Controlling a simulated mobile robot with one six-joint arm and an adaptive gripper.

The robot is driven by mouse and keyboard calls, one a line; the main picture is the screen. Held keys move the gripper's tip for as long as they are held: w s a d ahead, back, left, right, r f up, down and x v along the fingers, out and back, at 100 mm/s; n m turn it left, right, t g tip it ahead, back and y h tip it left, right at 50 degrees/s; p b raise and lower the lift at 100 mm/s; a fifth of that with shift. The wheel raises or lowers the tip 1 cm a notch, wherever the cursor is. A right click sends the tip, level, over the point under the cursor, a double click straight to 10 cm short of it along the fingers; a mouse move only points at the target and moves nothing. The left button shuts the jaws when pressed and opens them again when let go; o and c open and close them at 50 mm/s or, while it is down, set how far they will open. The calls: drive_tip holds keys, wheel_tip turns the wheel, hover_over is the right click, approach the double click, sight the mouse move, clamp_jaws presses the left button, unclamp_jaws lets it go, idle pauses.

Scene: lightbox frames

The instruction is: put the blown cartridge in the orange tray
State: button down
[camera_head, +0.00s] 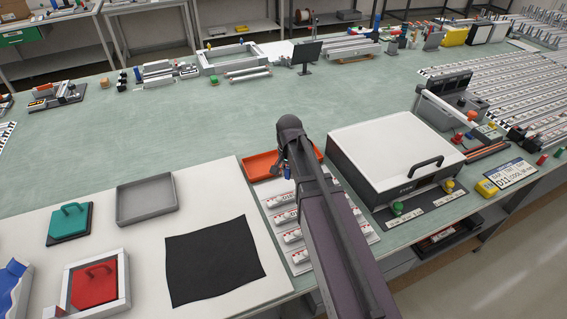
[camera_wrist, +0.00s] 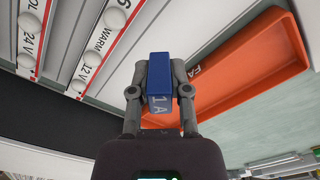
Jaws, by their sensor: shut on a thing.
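My gripper (camera_wrist: 160,78) is shut on a blue cartridge (camera_wrist: 159,72) marked "1 A", held between its two fingers in the wrist view. In the head view a bit of the blue cartridge (camera_head: 287,171) shows beside my arm, near the orange tray (camera_head: 260,166). My arm hides part of this tray. In the wrist view the orange tray (camera_wrist: 262,58) lies beyond and to the right of the cartridge, with lettering beginning "FA" by its edge. The cartridge appears outside the tray's opening in that view; its height above the surface is hard to tell.
A white panel (camera_head: 275,217) with red-striped labelled strips lies under my arm. A white-lidded box (camera_head: 394,150) with a black handle stands to the right. A grey tray (camera_head: 147,202) and a black mat (camera_head: 212,262) lie left. The green bench top behind is largely clear.

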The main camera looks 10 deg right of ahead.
drive_tip(key=shift+n, duration=0.3)
drive_tip(key=a, duration=0.6)
drive_tip(key=w+a, duration=0.1)
drive_tip(key=a, duration=0.2)
drive_tip(key=shift+a+f, duration=0.2)
drive_tip(key=shift+a, duration=0.05)
drive_tip(key=w+d, duration=0.3)
drive_tip(key=w+d+f+b, duration=0.1)
drive_tip(key=w+d, duration=0.2)
drive_tip(key=w, duration=0.1)
drive_tip(key=w+d, duration=0.3)
drive_tip(key=w, duration=0.1)
drive_tip(key=shift+w+d+f+b, duration=0.15)
drive_tip(key=shift+w+f+b, duration=0.05)
drive_tip(key=shift+b, duration=0.2)
drive_tip(key=shift+w+d, duration=0.3)
drive_tip(key=shift+w, duration=0.15)
drive_tip(key=shift+d+f+b, duration=0.15)
drive_tip(key=shift+f+b, duration=0.2)
wheel_tip(320, 180, down, 3)
drive_tip(key=b, duration=0.3)
drive_tip(key=shift+f, duration=0.1)
